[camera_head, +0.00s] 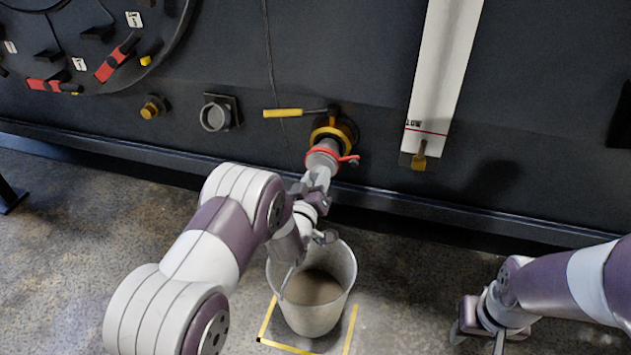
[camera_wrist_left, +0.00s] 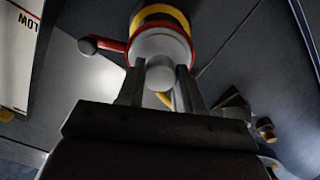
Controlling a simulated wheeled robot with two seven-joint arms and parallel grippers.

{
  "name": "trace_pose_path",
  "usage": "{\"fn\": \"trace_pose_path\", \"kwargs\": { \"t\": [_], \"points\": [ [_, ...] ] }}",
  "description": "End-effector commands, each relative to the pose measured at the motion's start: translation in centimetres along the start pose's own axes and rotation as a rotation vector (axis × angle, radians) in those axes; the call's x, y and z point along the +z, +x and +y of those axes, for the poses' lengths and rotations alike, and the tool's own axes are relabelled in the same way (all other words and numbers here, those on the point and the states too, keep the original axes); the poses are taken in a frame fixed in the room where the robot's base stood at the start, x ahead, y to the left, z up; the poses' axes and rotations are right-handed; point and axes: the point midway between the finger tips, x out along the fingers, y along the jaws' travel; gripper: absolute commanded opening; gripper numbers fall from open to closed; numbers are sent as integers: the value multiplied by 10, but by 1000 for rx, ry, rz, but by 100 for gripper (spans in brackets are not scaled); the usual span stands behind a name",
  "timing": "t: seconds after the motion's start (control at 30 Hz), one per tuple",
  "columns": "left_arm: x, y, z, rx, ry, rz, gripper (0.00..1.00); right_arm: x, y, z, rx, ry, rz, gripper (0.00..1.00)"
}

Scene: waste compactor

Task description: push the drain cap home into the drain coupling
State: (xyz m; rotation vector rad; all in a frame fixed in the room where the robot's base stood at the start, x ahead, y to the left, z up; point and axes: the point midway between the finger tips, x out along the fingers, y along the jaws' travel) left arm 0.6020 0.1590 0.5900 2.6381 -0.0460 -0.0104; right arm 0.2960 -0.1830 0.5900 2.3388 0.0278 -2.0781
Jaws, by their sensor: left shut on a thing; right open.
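The drain coupling (camera_head: 333,133) is a dark port with a yellow ring low on the machine's wall. The grey drain cap (camera_head: 321,158) is at its mouth, in line with it; I cannot tell how deep it sits. A red ring with a side arm and dark knob (camera_head: 353,160) goes around the joint. My left gripper (camera_head: 319,178) is shut on the cap's rounded grip. In the left wrist view the fingers (camera_wrist_left: 160,76) flank that grip, with the cap's grey body (camera_wrist_left: 160,46) and the yellow ring (camera_wrist_left: 163,17) beyond. My right gripper (camera_head: 482,322) is open and empty at lower right.
A grey bucket (camera_head: 340,262) with brownish contents stands below the coupling on a yellow-marked floor square. A yellow-handled lever (camera_head: 284,113) reaches left from above the coupling. A grey round port (camera_head: 214,117) is further left; a white vertical gauge (camera_head: 442,70) hangs to the right.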

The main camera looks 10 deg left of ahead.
Motion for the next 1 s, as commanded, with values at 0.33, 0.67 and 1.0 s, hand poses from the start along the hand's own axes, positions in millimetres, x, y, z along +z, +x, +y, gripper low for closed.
{"fn": "trace_pose_path", "kwargs": {
  "t": [0.33,0.67,1.0],
  "points": [
    [-1,3,1,2,0,3,0,0,1,0,0,0,0,43],
    [-1,3,0,1,0,2,65,0,1,0,0,0,0,43],
    [0,2,0,0,0,-1,78,0,1,0,0,0,0,43]
  ]
}}
